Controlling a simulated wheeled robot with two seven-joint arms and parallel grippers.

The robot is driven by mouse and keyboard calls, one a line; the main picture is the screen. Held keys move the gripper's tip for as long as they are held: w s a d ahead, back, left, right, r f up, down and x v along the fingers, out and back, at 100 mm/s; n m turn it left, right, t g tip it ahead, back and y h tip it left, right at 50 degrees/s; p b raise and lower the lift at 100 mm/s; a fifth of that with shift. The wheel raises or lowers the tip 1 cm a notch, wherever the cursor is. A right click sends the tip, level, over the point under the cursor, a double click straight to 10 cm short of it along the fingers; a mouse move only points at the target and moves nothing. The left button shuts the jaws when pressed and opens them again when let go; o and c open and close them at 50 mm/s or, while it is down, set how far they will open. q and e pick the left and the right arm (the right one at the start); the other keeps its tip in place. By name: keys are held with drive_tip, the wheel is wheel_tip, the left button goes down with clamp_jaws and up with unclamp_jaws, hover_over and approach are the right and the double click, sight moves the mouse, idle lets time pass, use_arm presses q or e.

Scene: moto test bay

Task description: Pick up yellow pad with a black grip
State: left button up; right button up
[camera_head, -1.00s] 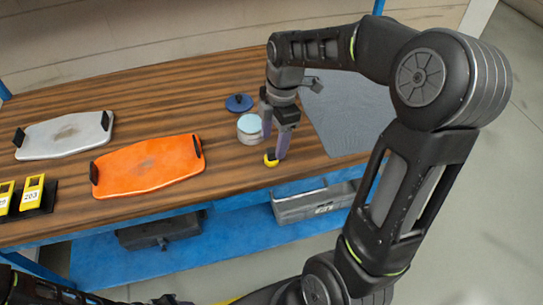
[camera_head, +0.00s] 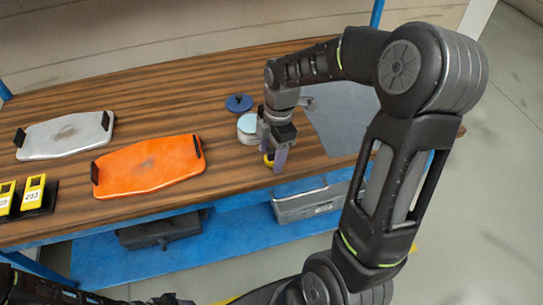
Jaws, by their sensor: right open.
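The small yellow pad (camera_head: 267,160) with a dark grip lies on the wooden table near its front edge. It is mostly hidden behind the fingers of my right gripper (camera_head: 272,158). That gripper points down at the pad with its jaws open, and I cannot tell whether the fingers touch it. My left gripper cannot be made out; only dark parts of my left arm show at the lower left.
On the wooden table (camera_head: 225,175) a pale blue-topped round stack (camera_head: 247,127) stands close beside the right gripper. A dark blue disc (camera_head: 239,103) lies behind it. A grey mat (camera_head: 345,120) is to the right. An orange tray (camera_head: 150,165) and a white tray (camera_head: 63,135) are left.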

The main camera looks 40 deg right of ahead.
clamp_jaws()
idle(0.6)
